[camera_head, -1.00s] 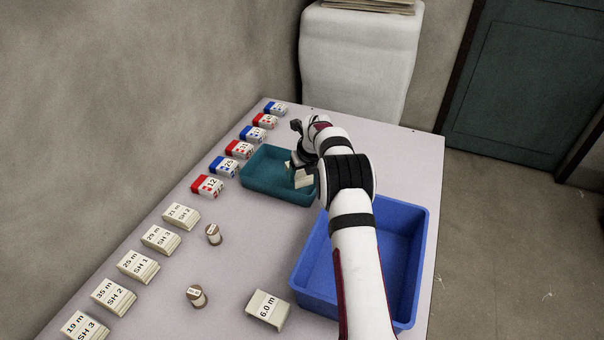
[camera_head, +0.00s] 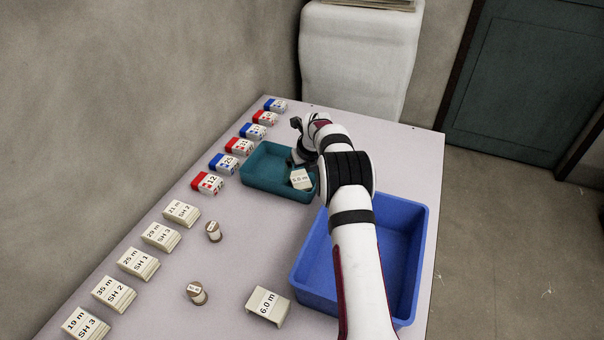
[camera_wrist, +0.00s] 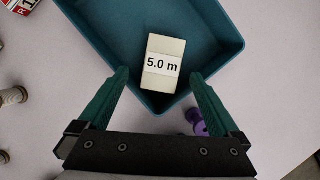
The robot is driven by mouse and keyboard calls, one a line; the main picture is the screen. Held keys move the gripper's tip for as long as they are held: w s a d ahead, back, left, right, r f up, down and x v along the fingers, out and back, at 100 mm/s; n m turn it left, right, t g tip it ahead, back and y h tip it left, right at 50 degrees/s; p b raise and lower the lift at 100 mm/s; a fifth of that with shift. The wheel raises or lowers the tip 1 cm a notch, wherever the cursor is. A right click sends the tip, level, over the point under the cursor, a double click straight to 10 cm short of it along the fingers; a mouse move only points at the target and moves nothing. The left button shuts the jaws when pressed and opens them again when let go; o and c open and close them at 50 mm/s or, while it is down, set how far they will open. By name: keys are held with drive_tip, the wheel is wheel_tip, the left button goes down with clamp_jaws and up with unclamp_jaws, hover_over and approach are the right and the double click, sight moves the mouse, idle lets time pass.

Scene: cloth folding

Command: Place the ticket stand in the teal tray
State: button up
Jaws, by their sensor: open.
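The ticket stand appears to be the cream block labelled 5.0 m (camera_head: 301,179), which sits inside the teal tray (camera_head: 262,183) near its right end. In the wrist view the ticket stand (camera_wrist: 165,48) lies on the floor of the teal tray (camera_wrist: 218,72), close to a corner, label facing the camera. My gripper (camera_head: 294,160) is over the tray in the head view, partly hidden by my wrist. In the wrist view my gripper (camera_wrist: 159,76) is open, its teal fingers spread apart on either side of the block's near end, with clear gaps to it.
A blue bin (camera_head: 399,250) stands right of the tray. A similar 6.0 m block (camera_head: 268,306) and two small brown cylinders (camera_head: 213,232) are on the table. Labelled blocks line the left edge. A purple object (camera_wrist: 195,118) shows under my gripper in the wrist view.

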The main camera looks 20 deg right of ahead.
drive_tip(key=v, duration=1.2)
drive_tip(key=s+a+r+n+g+y, duration=0.1)
drive_tip(key=s+a+r+n, duration=0.6)
drive_tip(key=s+a+n, duration=0.3)
drive_tip(key=s+a+f+n+g, duration=0.1)
drive_tip(key=s+a+n, duration=0.2)
drive_tip(key=s+n, duration=0.3)
drive_tip(key=s+a+f+n+g, duration=0.1)
drive_tip(key=s+a+n, duration=0.3)
drive_tip(key=s, duration=1.1)
drive_tip(key=s+a+f+n+g, duration=0.1)
drive_tip(key=s+a+n, duration=0.2)
drive_tip(key=s+n, duration=0.7)
drive_tip(key=shift+s+a+g+y, duration=0.2)
drive_tip(key=shift+s+g+y, duration=0.15)
drive_tip(key=shift+s, duration=0.45)
idle(1.9)
